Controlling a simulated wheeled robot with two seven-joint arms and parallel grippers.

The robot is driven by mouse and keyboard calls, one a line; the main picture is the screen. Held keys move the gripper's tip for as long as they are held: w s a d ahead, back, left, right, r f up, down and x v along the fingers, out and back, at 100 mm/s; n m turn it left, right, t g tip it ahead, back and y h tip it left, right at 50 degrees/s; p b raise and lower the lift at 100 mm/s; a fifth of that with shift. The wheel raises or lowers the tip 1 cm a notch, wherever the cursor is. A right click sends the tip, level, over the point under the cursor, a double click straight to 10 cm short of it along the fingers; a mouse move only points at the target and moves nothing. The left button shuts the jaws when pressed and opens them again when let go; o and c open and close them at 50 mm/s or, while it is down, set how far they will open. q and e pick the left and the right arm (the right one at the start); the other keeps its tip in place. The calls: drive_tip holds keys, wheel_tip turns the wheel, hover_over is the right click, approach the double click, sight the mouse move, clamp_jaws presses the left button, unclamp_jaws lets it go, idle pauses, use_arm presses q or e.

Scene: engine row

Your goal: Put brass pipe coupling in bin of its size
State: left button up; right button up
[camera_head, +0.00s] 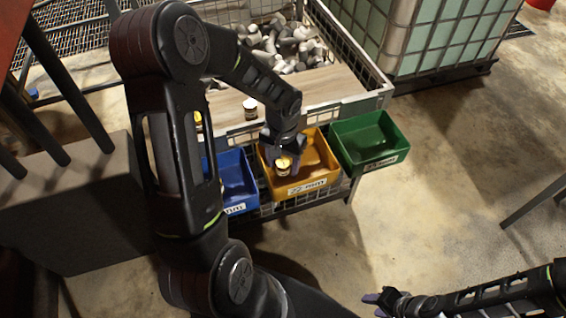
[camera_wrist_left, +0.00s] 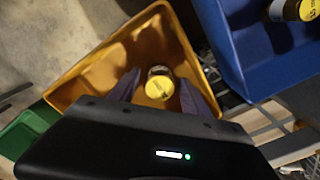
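A small coupling with a yellow top (camera_head: 283,166) shows at my left gripper (camera_head: 284,158), over the yellow bin (camera_head: 325,178). In the left wrist view the coupling (camera_wrist_left: 159,85) is between the two fingers of my left gripper (camera_wrist_left: 160,88), with a visible gap on each side. The fingers are apart. The yellow bin (camera_wrist_left: 95,75) lies around and below them; I cannot tell whether the coupling touches its floor. My right gripper (camera_head: 385,300) is at the lower right over the floor, away from the bins; its fingers are too small to judge.
A blue bin (camera_head: 236,185) is left of the yellow one, a green bin (camera_head: 368,140) right. A yellow-labelled dark piece (camera_wrist_left: 290,10) shows at the blue bin in the wrist view. A white-topped piece (camera_head: 250,108) stands on the board (camera_head: 325,85), before a crate of grey fittings (camera_head: 285,45).

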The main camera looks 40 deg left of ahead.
sight(283, 163)
use_arm(q)
wheel_tip(283, 163, up, 12)
drive_tip(key=p, duration=0.1)
drive_tip(key=shift+r, duration=0.15)
idle(0.6)
drive_tip(key=shift+d, duration=0.1)
idle(0.4)
